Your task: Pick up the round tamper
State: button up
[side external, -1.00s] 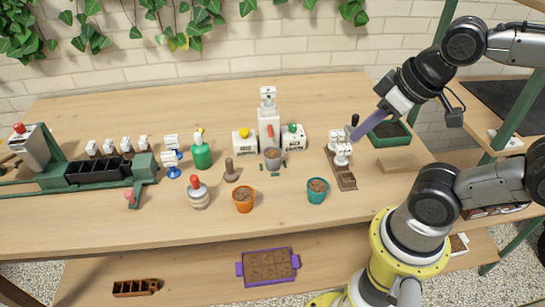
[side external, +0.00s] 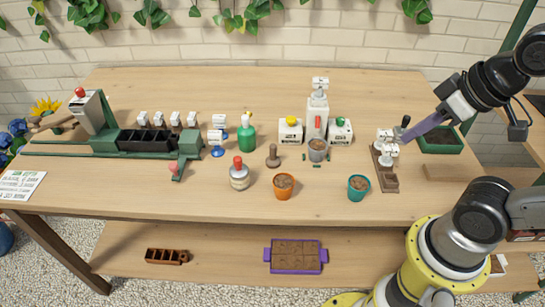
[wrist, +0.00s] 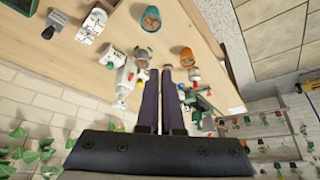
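The round tamper (side external: 273,156) is a small brown piece with a knob on top and a wider round base. It stands upright on the table in the side view, between the green bottle and the grey pot. My gripper (side external: 403,140) has long purple fingers and is well to the right of the tamper, above the brown tray with white-topped pieces. In the wrist view my gripper (wrist: 160,70) shows a narrow gap between its fingers and nothing in it. I cannot pick out the tamper clearly in the wrist view.
A red-topped bottle (side external: 239,175) and an orange pot (side external: 284,187) stand in front of the tamper. The green bottle (side external: 246,134) is behind left, the grey pot (side external: 318,151) to its right. A teal pot (side external: 358,188) stands near the front edge.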

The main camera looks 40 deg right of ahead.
jog(key=o, duration=1.3)
